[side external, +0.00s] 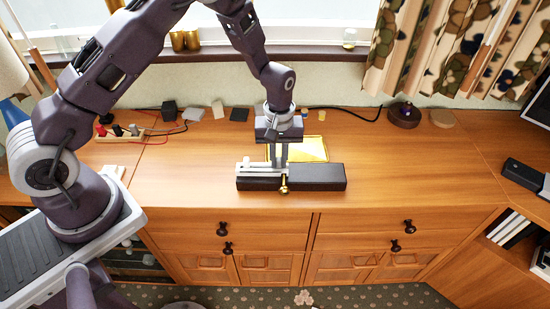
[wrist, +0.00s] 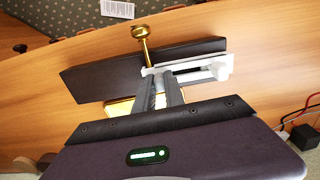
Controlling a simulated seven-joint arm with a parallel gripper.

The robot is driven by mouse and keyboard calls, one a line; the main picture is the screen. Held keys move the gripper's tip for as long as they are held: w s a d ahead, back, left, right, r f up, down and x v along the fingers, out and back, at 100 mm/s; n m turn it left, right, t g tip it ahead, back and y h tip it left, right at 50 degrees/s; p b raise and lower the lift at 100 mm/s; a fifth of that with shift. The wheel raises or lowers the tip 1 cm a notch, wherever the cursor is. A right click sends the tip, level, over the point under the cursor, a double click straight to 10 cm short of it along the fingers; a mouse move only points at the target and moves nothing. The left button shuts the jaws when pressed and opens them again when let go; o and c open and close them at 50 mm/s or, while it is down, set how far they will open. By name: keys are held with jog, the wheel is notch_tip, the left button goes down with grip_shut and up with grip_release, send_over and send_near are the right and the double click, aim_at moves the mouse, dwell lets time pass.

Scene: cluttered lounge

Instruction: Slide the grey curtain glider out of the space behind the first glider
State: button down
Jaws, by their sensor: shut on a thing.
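A pale grey-white slotted rail (side external: 258,171) lies along the top of a dark block (side external: 318,177) on the wooden cabinet. It also shows in the wrist view (wrist: 213,66), with a dark slot running along it. A brass piece with a round knob (side external: 284,186) stands at one end of the rail, and it shows in the wrist view (wrist: 141,36). My gripper (side external: 279,163) points down at that end of the rail, beside the brass piece. Its fingers (wrist: 160,80) are shut on a small grey piece, apparently the grey glider, mostly hidden between the fingertips. The first glider is not clearly distinguishable.
A shiny yellow tray (side external: 312,142) lies behind the block. Small blocks and cables sit along the back, with a round dark base (side external: 404,115) at the back right. The cabinet top (side external: 420,170) is clear right of the block.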

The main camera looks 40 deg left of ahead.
aim_at(299, 173)
jog(key=shift+d, duration=0.15)
jog(key=shift+w+d, duration=1.7)
jog(key=shift+w+d, duration=0.2)
jog(key=shift+r, duration=0.1)
jog(key=shift+r, duration=2.9)
